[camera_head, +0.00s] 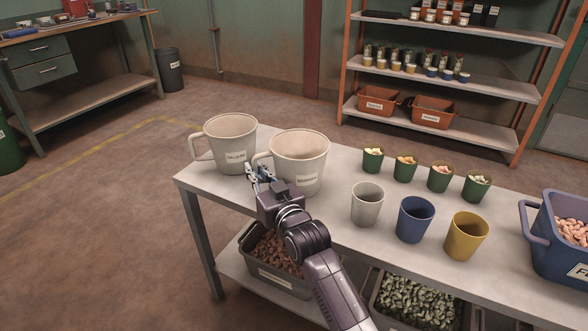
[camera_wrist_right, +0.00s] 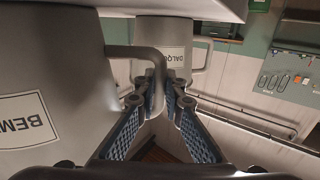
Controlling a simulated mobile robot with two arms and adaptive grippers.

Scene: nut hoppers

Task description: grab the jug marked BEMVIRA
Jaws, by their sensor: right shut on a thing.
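The BEMVIRA jug (camera_head: 299,152) is a large pale grey jug standing upright near the left end of the table. Its small label is hard to read in the head view; in the right wrist view the jug (camera_wrist_right: 55,65) fills the left side and its label begins BEM. My right gripper (camera_head: 259,174) is at the jug's handle, on its left side. In the wrist view the fingers of my right gripper (camera_wrist_right: 160,97) are shut around the jug's handle (camera_wrist_right: 152,62). My left gripper is not in view.
A similar jug (camera_head: 231,145), labelled DALQ in part in the wrist view (camera_wrist_right: 165,32), stands close at the left. Grey, blue (camera_head: 415,218) and yellow cups, several small green cups and a blue bin (camera_head: 560,240) stand on the table (camera_head: 330,238). Nut bins sit on its lower shelf.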

